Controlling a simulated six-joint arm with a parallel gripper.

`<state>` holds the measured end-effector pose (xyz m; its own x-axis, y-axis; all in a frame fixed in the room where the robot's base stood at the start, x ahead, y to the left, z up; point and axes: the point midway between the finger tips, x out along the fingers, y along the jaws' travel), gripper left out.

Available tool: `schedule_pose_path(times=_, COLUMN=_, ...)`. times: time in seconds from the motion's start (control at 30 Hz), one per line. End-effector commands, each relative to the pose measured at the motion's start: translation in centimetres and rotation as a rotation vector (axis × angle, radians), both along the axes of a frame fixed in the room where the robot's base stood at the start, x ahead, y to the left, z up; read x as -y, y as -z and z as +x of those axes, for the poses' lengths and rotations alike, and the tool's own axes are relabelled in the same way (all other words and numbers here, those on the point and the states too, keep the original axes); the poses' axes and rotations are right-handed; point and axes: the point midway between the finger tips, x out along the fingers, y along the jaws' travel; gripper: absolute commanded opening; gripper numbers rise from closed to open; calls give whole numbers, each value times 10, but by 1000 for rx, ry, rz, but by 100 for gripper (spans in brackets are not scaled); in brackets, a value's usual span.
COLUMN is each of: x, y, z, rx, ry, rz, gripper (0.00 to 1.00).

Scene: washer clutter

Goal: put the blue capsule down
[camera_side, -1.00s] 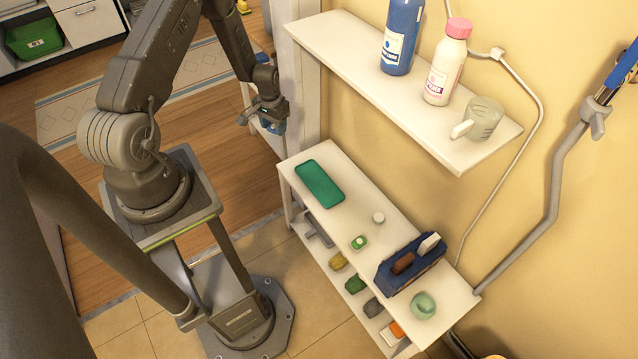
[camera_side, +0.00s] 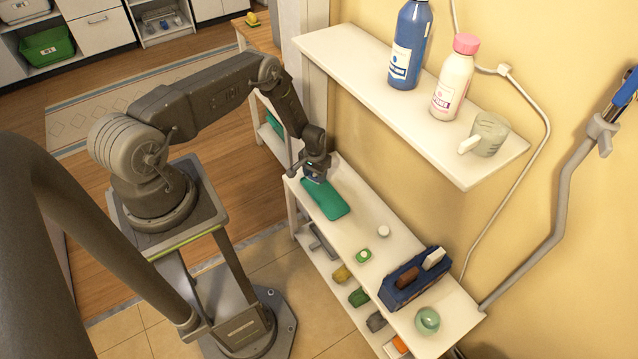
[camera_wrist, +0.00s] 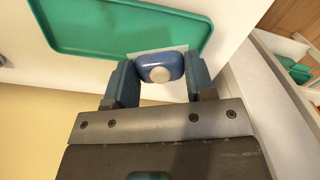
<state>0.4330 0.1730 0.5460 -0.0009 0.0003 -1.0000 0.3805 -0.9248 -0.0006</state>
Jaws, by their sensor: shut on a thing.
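The blue capsule (camera_wrist: 152,68) shows in the wrist view as a rounded blue piece with a pale round spot. My gripper (camera_wrist: 155,85) is shut on it, with a finger at each side. In the side view my gripper (camera_side: 316,177) is over the far end of the white lower shelf, at the far edge of the green tray (camera_side: 328,204). The capsule is mostly hidden there by the gripper. The green tray also shows in the wrist view (camera_wrist: 100,35), flat and empty, just beyond the capsule. I cannot tell whether the capsule touches the surface.
On the white shelf (camera_side: 360,220) stand a small white round piece (camera_side: 383,231), a green-and-white piece (camera_side: 363,256), a blue caddy (camera_side: 415,284) and a pale green cup (camera_side: 427,320). An upper shelf (camera_side: 350,60) with bottles and a mug overhangs the right side.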

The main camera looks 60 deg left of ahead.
Motion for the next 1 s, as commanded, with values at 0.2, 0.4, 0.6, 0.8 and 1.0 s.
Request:
schedule_pose_path(times=0.2, x=9, y=10, z=10, rx=-1, ry=-1, rz=0, gripper=28)
schedule_pose_path(times=0.4, x=9, y=35, z=10, rx=0, ry=-1, rz=0, gripper=28)
schedule_pose_path(times=0.6, x=8, y=48, z=10, rx=0, ry=-1, rz=-1, gripper=28)
schedule_pose_path(times=0.8, x=8, y=48, z=10, rx=1, ry=-1, rz=-1, gripper=28)
schedule_pose_path(times=1.0, x=8, y=51, z=11, rx=1, ry=-1, rz=0, gripper=52)
